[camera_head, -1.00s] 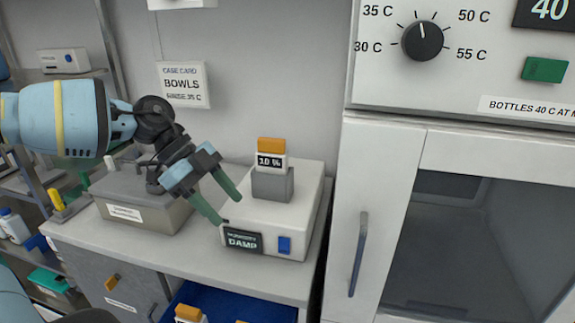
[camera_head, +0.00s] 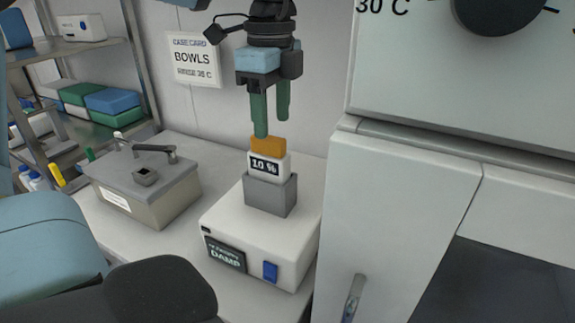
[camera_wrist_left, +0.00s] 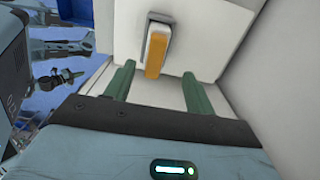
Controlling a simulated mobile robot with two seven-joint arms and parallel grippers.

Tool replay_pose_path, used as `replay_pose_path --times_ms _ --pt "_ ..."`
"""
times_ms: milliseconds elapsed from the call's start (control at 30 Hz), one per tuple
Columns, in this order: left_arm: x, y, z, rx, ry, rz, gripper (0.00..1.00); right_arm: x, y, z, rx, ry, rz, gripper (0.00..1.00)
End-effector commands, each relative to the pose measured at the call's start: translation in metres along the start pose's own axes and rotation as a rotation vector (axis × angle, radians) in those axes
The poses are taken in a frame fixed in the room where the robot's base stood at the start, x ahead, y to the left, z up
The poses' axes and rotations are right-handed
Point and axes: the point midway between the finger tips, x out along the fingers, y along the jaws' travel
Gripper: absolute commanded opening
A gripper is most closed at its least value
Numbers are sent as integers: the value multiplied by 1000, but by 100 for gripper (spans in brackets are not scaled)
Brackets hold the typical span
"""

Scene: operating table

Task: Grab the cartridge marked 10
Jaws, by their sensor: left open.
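The cartridge (camera_head: 268,162) has a white body, an orange top and a dark label reading "10 %". It stands upright in a grey holder (camera_head: 270,195) on a white device (camera_head: 262,238) whose display reads "DAMP". My left gripper (camera_head: 271,122) points down above the cartridge, its two green fingers open, with the near fingertip close to the orange top. In the left wrist view the orange top (camera_wrist_left: 157,52) shows ahead, between and beyond the fingers (camera_wrist_left: 155,80). I cannot tell whether a finger touches it. My right gripper is not in view.
A grey lidded box (camera_head: 150,185) stands to the left on the counter. A white cabinet (camera_head: 390,230) rises close on the right. Shelves with stacked boxes (camera_head: 112,100) are at the far left. A wall card (camera_head: 194,60) reads "BOWLS".

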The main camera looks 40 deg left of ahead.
Motion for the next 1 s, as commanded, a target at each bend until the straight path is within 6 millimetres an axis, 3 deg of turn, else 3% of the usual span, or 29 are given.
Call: replay_pose_path --times_ms 233,500,667,1000 --pt "2 0 0 1 1 2 55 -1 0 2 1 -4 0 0" --pt "25 1 0 1 1 3 55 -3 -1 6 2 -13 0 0" --pt "28 1 1 1 2 2 55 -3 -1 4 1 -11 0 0" --pt "68 8 5 1 2 2 55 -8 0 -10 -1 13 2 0"
